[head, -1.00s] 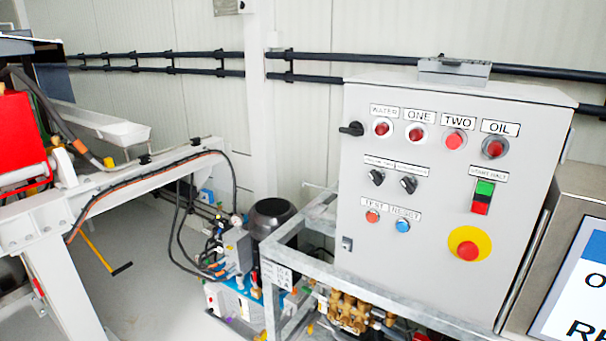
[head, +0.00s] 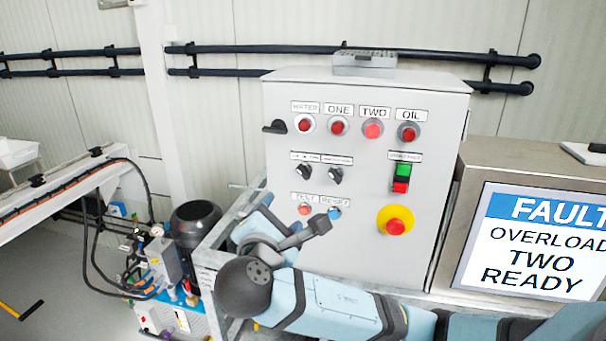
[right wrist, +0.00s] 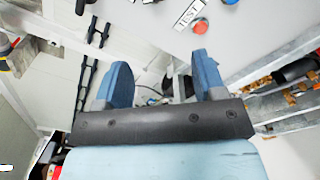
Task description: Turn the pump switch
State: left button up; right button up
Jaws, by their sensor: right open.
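The grey control box (head: 365,240) stands in the middle of the head view. Two small black rotary switches, a left one (head: 303,172) and a right one (head: 335,176), sit mid-panel under labels too small to read. A black handle (head: 274,127) sticks out at the box's left edge. My right gripper (head: 262,212) is at the box's lower left, below the rotary switches and apart from them, partly hidden by its own wrist. In the right wrist view its blue fingers (right wrist: 160,78) are spread and empty. My left gripper is not in view.
Red TEST (head: 305,208) and blue RESET (head: 335,213) buttons are close to my right gripper. A yellow-ringed red stop button (head: 396,225) is to the right. A screen (head: 535,245) reads FAULT, OVERLOAD, TWO READY. A metal frame (head: 215,250) stands at the box's left.

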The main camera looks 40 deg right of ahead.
aim_at(303, 174)
jog(key=shift+g+h, duration=0.3)
jog(key=shift+h, duration=0.3)
jog(key=p+x, duration=0.1)
jog(key=x, duration=0.3)
jog(key=r+x, duration=0.1)
jog(key=x, duration=0.3)
jog(key=r+p+x, duration=0.1)
jog(key=x, duration=0.3)
jog(key=shift+s+d+p, duration=0.2)
jog(key=shift+s+p, duration=0.1)
jog(key=shift+p, duration=0.05)
jog(key=shift+w+d+f, duration=0.1)
jog(key=shift+w+d, duration=0.35)
jog(key=shift+d, duration=0.05)
jog(key=shift+w+d, duration=0.1)
jog(key=shift+d, duration=0.05)
jog(key=c, duration=0.7)
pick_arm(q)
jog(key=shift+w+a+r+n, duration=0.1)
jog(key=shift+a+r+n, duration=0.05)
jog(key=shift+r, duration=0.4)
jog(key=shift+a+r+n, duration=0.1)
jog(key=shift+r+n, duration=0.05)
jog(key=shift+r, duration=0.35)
pick_arm(e)
jog(key=shift+c, duration=1.1)
